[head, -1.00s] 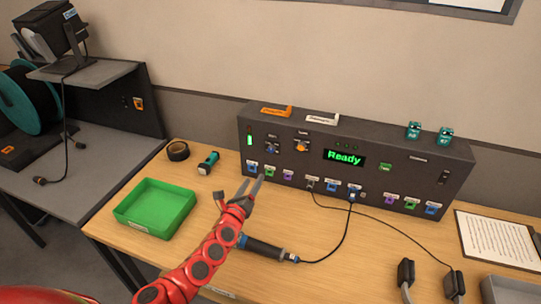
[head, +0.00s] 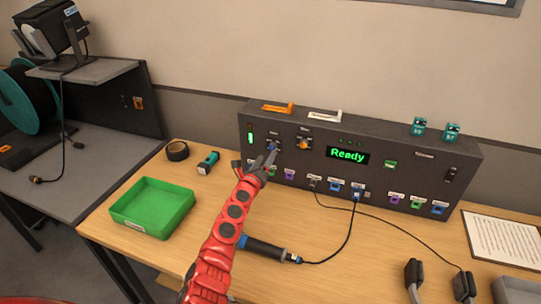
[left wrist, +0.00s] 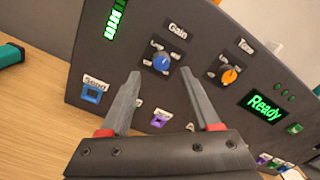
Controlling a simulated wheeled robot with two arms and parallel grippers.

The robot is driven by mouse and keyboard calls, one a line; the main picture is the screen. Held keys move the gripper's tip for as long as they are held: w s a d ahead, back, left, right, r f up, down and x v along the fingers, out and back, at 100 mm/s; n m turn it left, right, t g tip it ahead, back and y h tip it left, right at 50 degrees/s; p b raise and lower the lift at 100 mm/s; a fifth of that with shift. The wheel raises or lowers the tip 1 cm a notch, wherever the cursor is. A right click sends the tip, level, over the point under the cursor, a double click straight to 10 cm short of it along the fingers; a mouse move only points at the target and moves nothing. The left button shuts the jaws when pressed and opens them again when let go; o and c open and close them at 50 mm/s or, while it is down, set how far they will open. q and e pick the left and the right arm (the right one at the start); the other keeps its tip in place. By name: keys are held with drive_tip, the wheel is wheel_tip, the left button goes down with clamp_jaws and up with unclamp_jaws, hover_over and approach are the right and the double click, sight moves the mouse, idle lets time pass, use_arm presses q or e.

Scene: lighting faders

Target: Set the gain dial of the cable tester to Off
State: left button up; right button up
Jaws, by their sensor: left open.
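The cable tester (head: 400,170) is a dark box at the back of the wooden table, and its display reads "Ready". Its gain dial is a blue knob (left wrist: 161,62) under the "Gain" label in the left wrist view, with small position labels around it. My left gripper (head: 271,152) is open and empty in front of the dial; in the left wrist view its two fingers (left wrist: 161,75) point at the panel, one to each side below the dial. I cannot tell any contact. The dial is partly hidden in the head view.
An orange knob (left wrist: 229,77) sits right of the gain dial. Coloured sockets line the panel's lower edge, with cables plugged in. A green tray (head: 152,207), a tape roll (head: 177,151) and a dark handheld tool (head: 265,250) lie on the table.

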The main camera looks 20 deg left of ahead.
sight(272, 148)
use_arm(q)
drive_tip(key=w+b, duration=0.2)
drive_tip(key=w, duration=0.1)
drive_tip(key=shift+w+f, duration=0.15)
drive_tip(key=shift+w, duration=0.2)
drive_tip(key=shift+w+d, duration=0.15)
drive_tip(key=shift+w, duration=0.4)
drive_tip(key=shift+r, duration=0.2)
clamp_jaws()
